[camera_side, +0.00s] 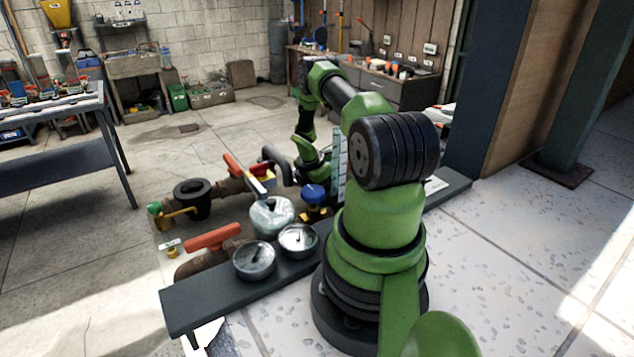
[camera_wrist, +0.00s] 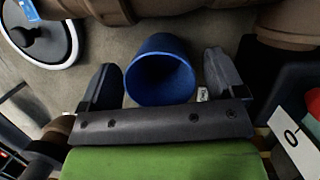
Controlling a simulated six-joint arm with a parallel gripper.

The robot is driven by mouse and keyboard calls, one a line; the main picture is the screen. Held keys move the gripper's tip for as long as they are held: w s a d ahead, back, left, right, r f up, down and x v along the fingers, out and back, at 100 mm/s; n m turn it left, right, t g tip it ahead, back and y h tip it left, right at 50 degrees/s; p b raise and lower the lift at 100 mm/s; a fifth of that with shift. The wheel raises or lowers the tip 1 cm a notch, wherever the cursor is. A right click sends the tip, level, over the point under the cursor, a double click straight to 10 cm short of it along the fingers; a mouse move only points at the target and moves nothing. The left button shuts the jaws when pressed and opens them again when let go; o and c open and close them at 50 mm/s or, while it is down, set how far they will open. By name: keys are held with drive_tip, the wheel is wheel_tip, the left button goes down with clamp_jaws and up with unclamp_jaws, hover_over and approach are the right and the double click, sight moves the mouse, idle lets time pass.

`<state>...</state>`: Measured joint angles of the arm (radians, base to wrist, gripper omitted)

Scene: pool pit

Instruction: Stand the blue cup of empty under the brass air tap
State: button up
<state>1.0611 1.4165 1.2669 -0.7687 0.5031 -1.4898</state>
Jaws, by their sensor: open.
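In the wrist view a blue cup (camera_wrist: 178,92) shows between the two dark fingers of my gripper (camera_wrist: 160,78), with its open mouth facing the camera and a dark inside. The fingers are open, with a gap on each side of the cup. In the side view my arm reaches down behind the pipework, and the fingertips are hidden there. A blue-topped brass fitting (camera_side: 313,194) stands near the arm's end. Another brass fitting with a green cap (camera_side: 155,208) sits at the left. I cannot tell which is the air tap.
Brown pipes (camera_wrist: 180,8) cross the top of the wrist view, close beyond the cup. In the side view, red-handled valves (camera_side: 212,237), two round gauges (camera_side: 254,260), a pale rounded vessel (camera_side: 270,217) and a dark ledge (camera_side: 200,302) crowd the front.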

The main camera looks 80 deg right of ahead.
drive_tip(key=w+a+r+m+t, duration=0.1)
drive_tip(key=w+a+r, duration=0.2)
drive_tip(key=r, duration=0.4)
drive_tip(key=w+a+r+m, duration=0.1)
drive_tip(key=w+a+r, duration=0.15)
drive_tip(key=r, duration=0.55)
drive_tip(key=w+a+r+m+t, duration=0.1)
drive_tip(key=w+a+r, duration=0.2)
drive_tip(key=r, duration=0.4)
drive_tip(key=s+a+r+m+t, duration=0.1)
drive_tip(key=a+r+m+t, duration=0.1)
drive_tip(key=a+r+m, duration=0.2)
drive_tip(key=s+a+r+m+t+y, duration=0.1)
drive_tip(key=a+r+m+t, duration=0.2)
drive_tip(key=a+r, duration=0.7)
drive_tip(key=a, duration=0.7)
drive_tip(key=shift+a+r+m, duration=0.2)
drive_tip(key=shift+a+m, duration=0.2)
drive_tip(key=s+a+m+y, duration=0.1)
drive_tip(key=s+a, duration=0.1)
drive_tip(key=s+a+m+t+y, duration=0.1)
drive_tip(key=s+a, duration=0.2)
drive_tip(key=s+a+r+m+t+y, duration=0.1)
drive_tip(key=s+a, duration=0.1)
drive_tip(key=a, duration=0.1)
drive_tip(key=shift+s+a+r, duration=0.1)
drive_tip(key=shift+s+a, duration=0.05)
drive_tip(key=shift+s, duration=0.1)
drive_tip(key=shift+c, duration=1.2)
